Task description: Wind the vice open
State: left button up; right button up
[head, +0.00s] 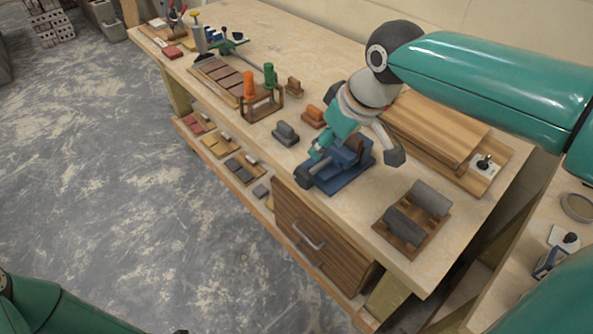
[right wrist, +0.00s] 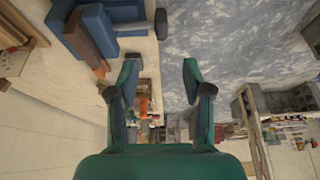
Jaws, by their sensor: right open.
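The blue vice (head: 347,179) is on the workbench, with its screw end toward the bench's front edge. It also shows at the upper left of the right wrist view (right wrist: 85,30), with a brown piece at its jaws and a dark handle (right wrist: 161,22) at the screw end. My right gripper (head: 316,150) is by the vice's front end in the head view, partly overlapping it. In the right wrist view its two fingers (right wrist: 160,75) are apart with nothing between them, and the handle is beyond the tips. My left gripper is outside the view.
A wooden holder with grey blocks (head: 418,205) is right of the vice. A grey block (head: 285,133) and an orange block (head: 313,117) are left of it. A wooden box (head: 430,128) lies behind. A drawer (head: 300,232) is below. The floor in front is clear.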

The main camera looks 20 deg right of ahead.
aim_at(306, 172)
jog(key=x, duration=1.6)
jog(key=shift+w+a+f, duration=0.1)
jog(key=shift+a+f, duration=0.05)
jog(key=shift+f, duration=0.05)
grip_shut()
